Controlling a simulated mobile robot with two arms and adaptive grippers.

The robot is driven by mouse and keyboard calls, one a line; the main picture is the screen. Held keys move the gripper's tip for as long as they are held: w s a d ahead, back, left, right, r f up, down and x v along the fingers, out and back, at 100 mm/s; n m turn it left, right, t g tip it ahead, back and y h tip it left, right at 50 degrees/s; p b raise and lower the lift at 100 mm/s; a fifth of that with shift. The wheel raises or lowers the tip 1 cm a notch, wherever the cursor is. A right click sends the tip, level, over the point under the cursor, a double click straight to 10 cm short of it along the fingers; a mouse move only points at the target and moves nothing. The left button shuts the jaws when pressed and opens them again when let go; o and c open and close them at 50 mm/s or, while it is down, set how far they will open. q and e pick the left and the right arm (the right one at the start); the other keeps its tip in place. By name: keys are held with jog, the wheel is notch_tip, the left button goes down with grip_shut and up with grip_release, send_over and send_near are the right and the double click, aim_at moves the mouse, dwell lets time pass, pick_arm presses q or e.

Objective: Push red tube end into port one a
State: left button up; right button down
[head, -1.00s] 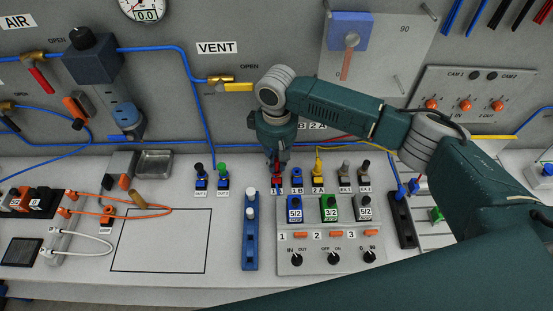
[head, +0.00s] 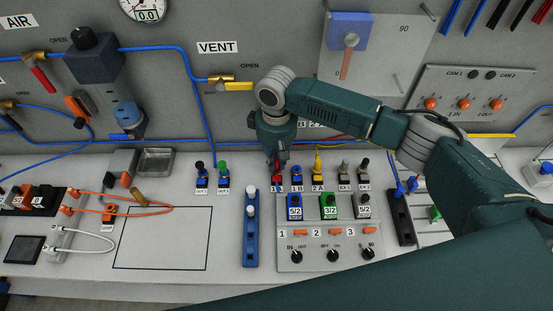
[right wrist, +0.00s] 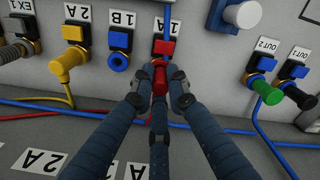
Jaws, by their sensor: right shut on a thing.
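The red tube end (right wrist: 160,80) is between the fingertips of my right gripper (right wrist: 160,82), which is shut on it. In the right wrist view its red head (right wrist: 163,47) is up against port 1A (right wrist: 161,58), in line with it; I cannot tell how deeply it is seated. The red tube (right wrist: 95,116) runs away to the left behind my fingers. In the head view my right gripper (head: 277,160) points down over the leftmost port of the row, with red (head: 277,178) showing beneath it. My left gripper is not in view.
Port 1B (right wrist: 119,62) with a blue cap and the yellow plug (right wrist: 67,62) at 2A stand close beside. Green (right wrist: 268,92) and black plugs (right wrist: 301,98) are at the OUT ports. A blue strip with white knobs (head: 251,228) stands in front.

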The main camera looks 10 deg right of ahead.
aim_at(276, 159)
jog(key=shift+f+p, duration=0.15)
jog(key=shift+p, duration=0.2)
jog(key=shift+f, duration=0.5)
dwell(1.1)
jog(key=c, duration=1.6)
grip_release()
jog(key=shift+c, duration=0.2)
jog(key=shift+o, duration=0.3)
jog(key=o, duration=0.4)
jog(key=shift+c, duration=0.2)
jog(key=shift+r, duration=0.15)
notch_tip(276, 159, up, 5)
jog(key=p, duration=0.5)
jog(key=shift+p, duration=0.35)
jog(key=shift+r, duration=0.9)
